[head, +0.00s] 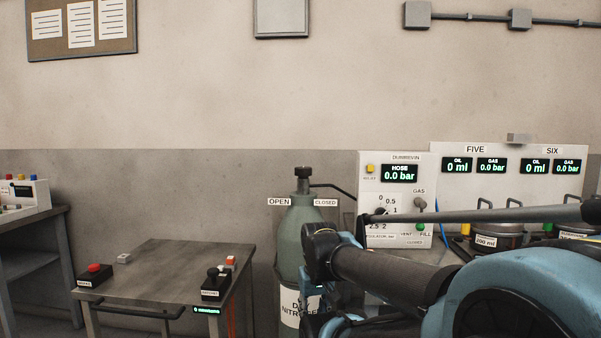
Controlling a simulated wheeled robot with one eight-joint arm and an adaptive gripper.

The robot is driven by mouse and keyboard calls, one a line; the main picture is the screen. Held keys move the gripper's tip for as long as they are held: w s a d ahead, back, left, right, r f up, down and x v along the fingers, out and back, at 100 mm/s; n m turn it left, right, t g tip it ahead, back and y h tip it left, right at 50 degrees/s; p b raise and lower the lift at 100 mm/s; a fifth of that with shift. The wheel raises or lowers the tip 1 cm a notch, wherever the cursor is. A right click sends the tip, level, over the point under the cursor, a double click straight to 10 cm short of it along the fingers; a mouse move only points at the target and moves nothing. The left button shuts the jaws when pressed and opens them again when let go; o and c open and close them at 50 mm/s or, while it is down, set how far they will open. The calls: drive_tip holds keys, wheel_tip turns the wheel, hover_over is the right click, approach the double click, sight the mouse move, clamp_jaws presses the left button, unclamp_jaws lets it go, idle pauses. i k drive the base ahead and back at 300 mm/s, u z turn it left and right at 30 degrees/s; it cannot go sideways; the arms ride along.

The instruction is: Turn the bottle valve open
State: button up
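The gas bottle (295,232) is a grey-green cylinder standing upright against the wall, with a white label reading "DRY NITROGEN" in part. Its bottle valve (303,173) is a dark knob on top, with a dark pipe leading off to the right. An OPEN sign (279,202) is left of the neck and a CLOSED sign (325,202) right of it. My blue and black arm comes in from the lower right, and its dark end overlaps the bottle's right side, below the valve. Nothing of mine touches the valve in this view. I cannot make out my gripper's fingers.
A panel (366,198) with a HOSE display at 0.0 bar stands right of the bottle. A wider panel (464,187) and pots (497,236) are further right, partly behind my arm. A small table (165,275) with button boxes stands left. The wall above the valve is clear.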

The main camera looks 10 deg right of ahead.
sight(303, 173)
drive_tip(key=k, duration=0.45)
drive_tip(key=z, duration=2.4)
drive_tip(key=k, duration=0.75)
drive_tip(key=u, duration=1.85)
